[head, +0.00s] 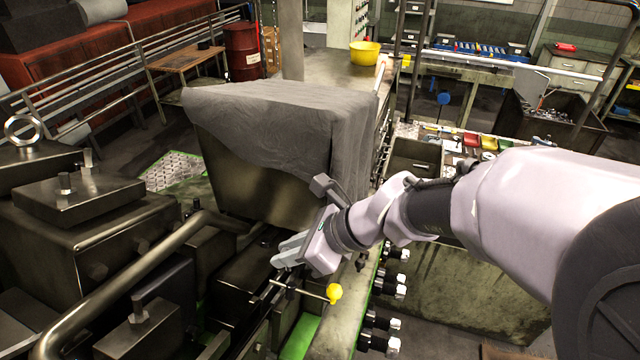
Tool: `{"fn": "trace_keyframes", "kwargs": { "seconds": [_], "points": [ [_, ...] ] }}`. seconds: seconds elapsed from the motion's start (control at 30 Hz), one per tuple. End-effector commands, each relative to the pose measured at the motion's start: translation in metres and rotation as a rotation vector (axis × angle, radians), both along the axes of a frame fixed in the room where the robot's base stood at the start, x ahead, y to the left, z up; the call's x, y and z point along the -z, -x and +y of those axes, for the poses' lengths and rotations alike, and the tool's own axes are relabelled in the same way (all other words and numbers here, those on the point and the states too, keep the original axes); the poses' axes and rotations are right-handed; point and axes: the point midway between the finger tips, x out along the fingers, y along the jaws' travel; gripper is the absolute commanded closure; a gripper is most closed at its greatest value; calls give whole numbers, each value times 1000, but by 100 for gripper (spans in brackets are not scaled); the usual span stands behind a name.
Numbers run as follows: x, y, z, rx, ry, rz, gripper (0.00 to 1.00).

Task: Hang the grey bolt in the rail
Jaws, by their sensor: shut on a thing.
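My gripper (281,254) reaches in from the right, low over the dark inner part of the machine, its light grey fingers pointing left. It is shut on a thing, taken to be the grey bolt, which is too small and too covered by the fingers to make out. The rail cannot be told apart from the dark metalwork below and around the fingertips. Whether the bolt touches the rail cannot be seen.
A thin rod with a yellow knob (334,293) lies just below my gripper. A grey cloth-draped box (270,125) stands close behind it. A thick bent pipe (135,285) runs at the left. Several black-and-white fittings (395,291) line the machine's right side.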

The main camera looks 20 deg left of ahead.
Motion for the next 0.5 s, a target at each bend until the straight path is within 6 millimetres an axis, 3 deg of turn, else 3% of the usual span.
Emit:
{"fn": "trace_keyframes", "kwargs": {
  "seconds": [0.5],
  "points": [
    [8,0,0,0,0,0,100]
  ]
}}
